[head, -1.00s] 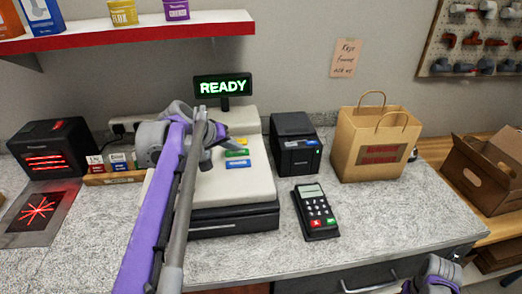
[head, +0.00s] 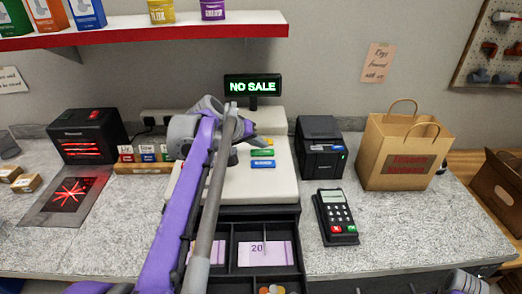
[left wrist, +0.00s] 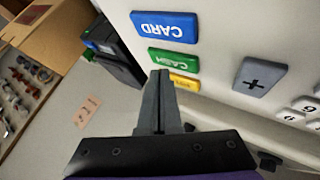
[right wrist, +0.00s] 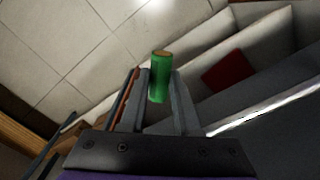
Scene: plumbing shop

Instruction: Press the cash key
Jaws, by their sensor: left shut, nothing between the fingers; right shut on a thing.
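The cash register (head: 272,185) stands mid-counter with its display (head: 255,86) reading "NO SALE". Its drawer (head: 262,225) is open. The green cash key (head: 262,153) lies above the blue card key (head: 262,165) in the head view. In the left wrist view the green key (left wrist: 173,61) reads "CASH", between the blue "CARD" key (left wrist: 164,26) and a yellow key (left wrist: 185,87). My left gripper (left wrist: 160,75) is shut and empty, its tips beside the cash and yellow keys; contact is unclear. My right gripper (right wrist: 160,90) is shut on a green cylinder (right wrist: 160,70), away from the keys.
A card terminal (head: 336,216), a receipt printer (head: 320,148) and a paper bag (head: 402,150) stand right of the register. A scanner (head: 88,135) and small boxes (head: 143,156) are at left. A shelf (head: 150,33) hangs above.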

